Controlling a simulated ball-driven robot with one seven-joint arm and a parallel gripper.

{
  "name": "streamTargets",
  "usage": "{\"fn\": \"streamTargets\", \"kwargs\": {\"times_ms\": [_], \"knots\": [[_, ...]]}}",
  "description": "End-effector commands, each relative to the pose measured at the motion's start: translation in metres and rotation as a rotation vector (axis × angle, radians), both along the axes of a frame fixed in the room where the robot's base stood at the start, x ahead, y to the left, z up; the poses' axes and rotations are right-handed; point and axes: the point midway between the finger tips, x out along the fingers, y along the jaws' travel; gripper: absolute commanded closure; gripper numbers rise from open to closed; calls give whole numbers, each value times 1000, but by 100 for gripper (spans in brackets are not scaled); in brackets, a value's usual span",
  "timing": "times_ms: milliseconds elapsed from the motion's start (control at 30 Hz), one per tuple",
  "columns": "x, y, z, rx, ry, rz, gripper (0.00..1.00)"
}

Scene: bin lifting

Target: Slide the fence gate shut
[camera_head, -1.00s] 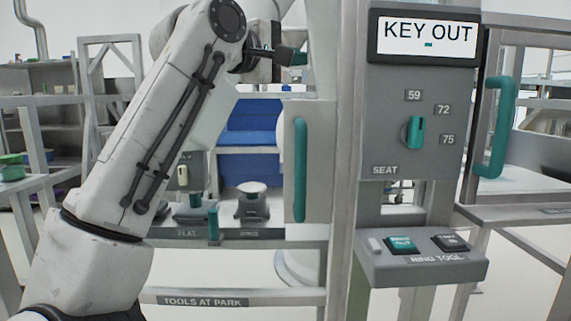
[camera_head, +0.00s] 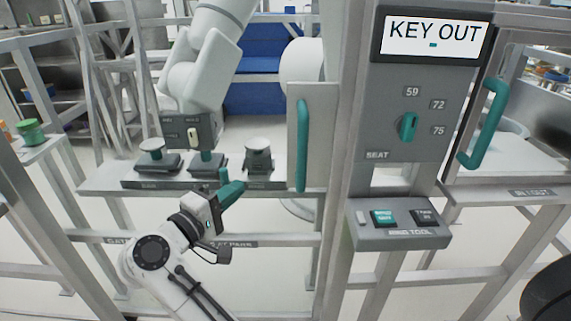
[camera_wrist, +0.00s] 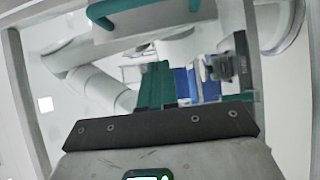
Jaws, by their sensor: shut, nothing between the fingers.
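A pale gate panel (camera_head: 321,125) with an upright teal handle (camera_head: 302,145) stands in the fence left of the grey control column. The fence opening left of it is uncovered. My gripper (camera_head: 234,190) has teal fingers, shut and empty, low in the opening and left of the handle, apart from it. In the wrist view, the shut fingers (camera_wrist: 155,85) point up the picture, and a teal bar (camera_wrist: 145,13) crosses the top; I cannot tell for certain whether it is the same handle.
The control column (camera_head: 412,135) reads "KEY OUT", with a teal knob and a button box (camera_head: 400,226) below. A second teal handle (camera_head: 486,122) is at right. Behind the fence are a shelf with dark tools (camera_head: 205,163) and a white robot arm (camera_head: 205,75). A fence rail (camera_head: 275,240) runs below.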

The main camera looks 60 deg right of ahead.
Motion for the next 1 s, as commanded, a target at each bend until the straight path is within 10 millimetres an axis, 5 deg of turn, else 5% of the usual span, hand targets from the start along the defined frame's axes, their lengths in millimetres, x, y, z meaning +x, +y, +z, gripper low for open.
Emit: {"fn": "streamTargets", "kwargs": {"times_ms": [200,367,867,1000], "knots": [[-22,9,-30,22,20,2,100],[-24,-1,-32,25,20,0,100],[-31,-93,-30,25,21,-2,100],[-47,-105,-30,25,22,1,100]]}}
